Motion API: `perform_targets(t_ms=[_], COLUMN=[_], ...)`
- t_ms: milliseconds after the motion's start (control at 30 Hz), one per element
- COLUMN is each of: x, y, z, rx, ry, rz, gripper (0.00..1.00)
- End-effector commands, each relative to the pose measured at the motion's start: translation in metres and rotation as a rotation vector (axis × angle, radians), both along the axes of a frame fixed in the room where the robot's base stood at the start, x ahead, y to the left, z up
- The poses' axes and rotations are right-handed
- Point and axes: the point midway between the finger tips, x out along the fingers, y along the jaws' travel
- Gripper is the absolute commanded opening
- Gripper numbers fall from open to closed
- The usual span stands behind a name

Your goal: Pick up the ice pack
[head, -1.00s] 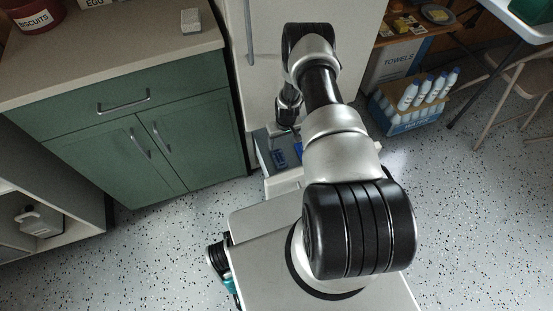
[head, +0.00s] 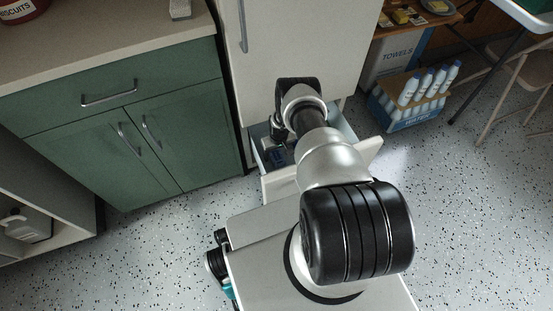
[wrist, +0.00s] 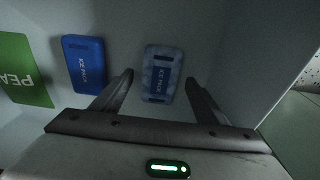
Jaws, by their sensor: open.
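In the wrist view, a frosted, pale ice pack (wrist: 161,76) with blue patches and "ICE PACK" lettering lies between and just beyond my gripper's fingertips. A solid blue ice pack (wrist: 86,62) lies to its left, outside the left finger. My gripper (wrist: 160,82) is open, with one finger towards each side of the frosted pack and nothing held. Both packs are in a pale drawer (head: 283,184), pulled out at the bottom of the white fridge. In the head view my arm covers much of the drawer and hides my fingertips.
A green packet marked "PEA" (wrist: 24,72) lies left of the packs. The drawer's pale right wall (wrist: 283,65) stands close to the right finger. A green cabinet (head: 115,130) flanks the fridge (head: 300,45). A crate of bottles (head: 408,115) stands on the floor at right.

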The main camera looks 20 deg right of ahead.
Motion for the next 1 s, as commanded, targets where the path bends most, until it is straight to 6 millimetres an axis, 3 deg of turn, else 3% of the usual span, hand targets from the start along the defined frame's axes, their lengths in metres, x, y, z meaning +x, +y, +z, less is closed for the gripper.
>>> perform_targets(t_ms=[267,567,833,1000], x=[0.001,0.0,0.001,0.002], y=[0.0,0.0,0.0,-0.001], z=[-0.003,-0.003,-0.001,0.012], rx=[0.0,0.0,0.0,0.0], ry=[0.0,0.0,0.0,-0.002], rz=[0.0,0.0,0.0,0.0], gripper=[0.67,0.2,0.2,0.2])
